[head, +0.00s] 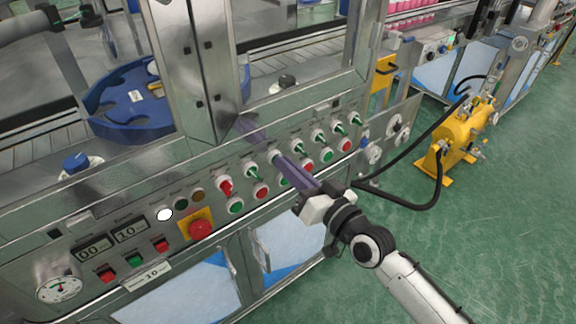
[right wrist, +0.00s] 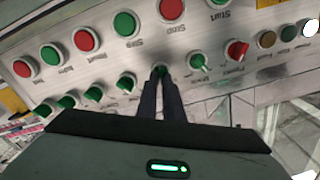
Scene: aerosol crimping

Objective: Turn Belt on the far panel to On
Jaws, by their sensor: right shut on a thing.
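The steel control panel (head: 130,235) runs along the front of the machine. A row of turn knobs crosses it: a red one (head: 224,186) at the left, then several green ones. My right gripper (head: 283,163) reaches up from the lower right with its fingers at the third knob of the row. In the right wrist view, the fingertips (right wrist: 160,75) are closed around this green knob (right wrist: 160,68), which they mostly cover. The green knob beside it (right wrist: 200,62) is free. The small labels are too blurred to tell which is Belt. My left gripper is not in view.
Red and green push buttons (head: 261,191) sit just below the knobs. A red emergency stop (head: 201,229) on a yellow plate is at the left. A yellow tank (head: 466,130) with a black hose stands on the right. The green floor (head: 510,220) there is open.

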